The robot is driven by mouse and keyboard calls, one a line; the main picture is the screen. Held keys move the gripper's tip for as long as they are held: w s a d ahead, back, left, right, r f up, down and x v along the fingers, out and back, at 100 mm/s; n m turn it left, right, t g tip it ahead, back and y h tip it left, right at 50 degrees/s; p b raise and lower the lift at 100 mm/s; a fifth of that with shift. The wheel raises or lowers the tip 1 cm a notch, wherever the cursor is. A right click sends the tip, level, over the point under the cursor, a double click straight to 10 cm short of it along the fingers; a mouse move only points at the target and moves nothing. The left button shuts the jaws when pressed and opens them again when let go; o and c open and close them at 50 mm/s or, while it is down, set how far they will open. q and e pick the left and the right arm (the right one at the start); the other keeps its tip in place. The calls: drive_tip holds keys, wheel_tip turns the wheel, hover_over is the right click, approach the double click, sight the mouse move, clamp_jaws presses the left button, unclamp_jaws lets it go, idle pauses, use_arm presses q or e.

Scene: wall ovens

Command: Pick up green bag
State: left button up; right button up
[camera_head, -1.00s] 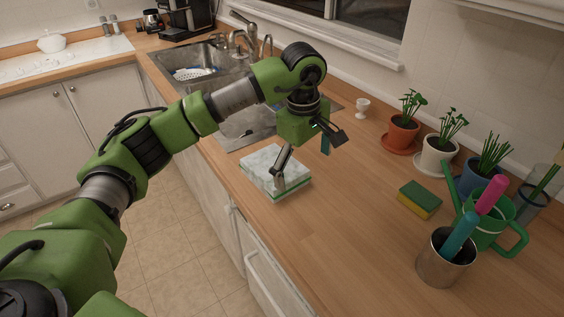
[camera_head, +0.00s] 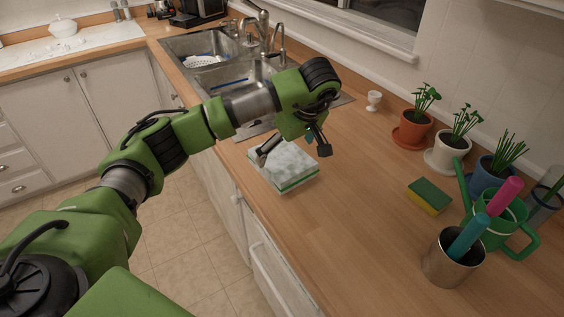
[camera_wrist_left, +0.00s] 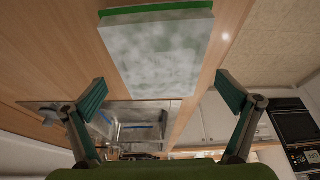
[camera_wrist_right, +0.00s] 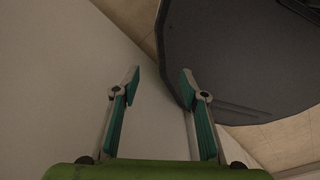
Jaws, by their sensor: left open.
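A flat, block-like package (camera_head: 283,166) with a mottled white-grey top and a green band along its side lies on the wooden counter by the sink. It is the nearest match to a green bag that I see. My left gripper (camera_head: 293,152) is above it, open and empty, and partly covers its far part. In the left wrist view the package (camera_wrist_left: 160,55) shows its pale face and green edge (camera_wrist_left: 155,12), ahead of and between the spread fingers (camera_wrist_left: 162,93). My right gripper (camera_wrist_right: 160,78) is open and empty in its wrist view, out of the head view.
A metal sink (camera_head: 235,78) with faucets lies behind the package. To the right are a green-yellow sponge (camera_head: 429,197), a metal cup (camera_head: 447,262), a green watering can (camera_head: 503,222) and potted plants (camera_head: 412,130). The counter (camera_head: 360,200) between package and sponge is clear.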

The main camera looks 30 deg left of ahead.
sight(282, 158)
use_arm(q)
drive_tip(key=p+x, duration=0.1)
drive_tip(key=x, duration=0.2)
drive_tip(key=shift+f, duration=0.35)
drive_tip(key=shift+w+a+f, duration=0.15)
drive_tip(key=shift+a+f, duration=0.1)
drive_tip(key=shift+f, duration=0.3)
drive_tip(key=c, duration=1.5)
drive_tip(key=shift+c, duration=0.2)
drive_tip(key=shift+r, duration=0.15)
